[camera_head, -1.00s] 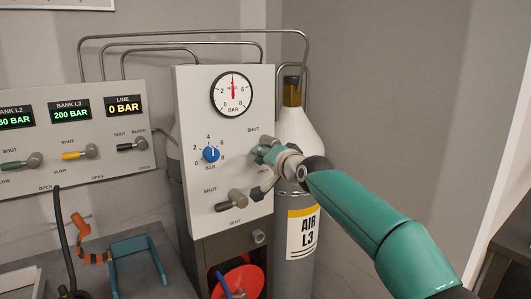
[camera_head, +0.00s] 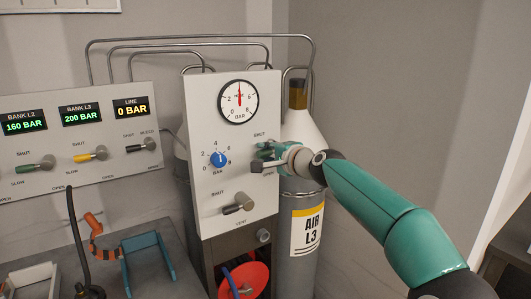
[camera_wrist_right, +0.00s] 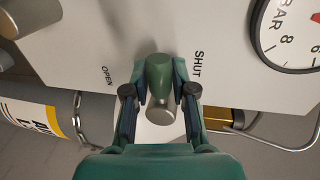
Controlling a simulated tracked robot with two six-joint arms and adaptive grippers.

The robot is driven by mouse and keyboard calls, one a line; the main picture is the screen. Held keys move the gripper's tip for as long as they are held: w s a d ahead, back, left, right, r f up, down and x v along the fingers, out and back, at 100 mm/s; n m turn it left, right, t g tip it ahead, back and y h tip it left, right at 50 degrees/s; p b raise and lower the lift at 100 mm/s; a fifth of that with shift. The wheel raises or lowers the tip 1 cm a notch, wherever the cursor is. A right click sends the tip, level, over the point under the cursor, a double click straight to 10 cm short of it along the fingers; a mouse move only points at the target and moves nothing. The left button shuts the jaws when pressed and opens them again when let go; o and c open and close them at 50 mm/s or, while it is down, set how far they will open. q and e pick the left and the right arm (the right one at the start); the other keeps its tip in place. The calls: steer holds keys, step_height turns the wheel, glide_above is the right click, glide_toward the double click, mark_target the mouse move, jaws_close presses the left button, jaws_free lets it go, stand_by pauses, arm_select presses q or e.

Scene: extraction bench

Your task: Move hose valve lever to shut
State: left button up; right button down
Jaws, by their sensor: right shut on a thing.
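The hose valve lever, a green handle (camera_wrist_right: 158,75) with a metal knob (camera_wrist_right: 161,122), shows in the right wrist view between the OPEN and SHUT labels. It points at neither label, standing about midway between them. My right gripper (camera_wrist_right: 160,92) is shut on the lever, one dark finger on each side. In the head view my right gripper (camera_head: 266,157) is at the right edge of the white gauge panel (camera_head: 200,115), between its SHUT and OPEN labels, and hides most of the lever. My left gripper is not in view.
A blue dial (camera_head: 218,159) and a dark vent lever (camera_head: 237,204) are on the same panel, near my gripper. A gas cylinder (camera_head: 297,219) stands behind it. A bank panel (camera_head: 100,165) with levers is at left. A blue bracket (camera_head: 140,243) lies on the bench.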

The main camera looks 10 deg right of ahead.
steer(key=shift+d, duration=0.2)
steer(key=c, duration=0.9)
jaws_free()
steer(key=v, duration=1.2)
steer(key=shift+f, duration=0.1)
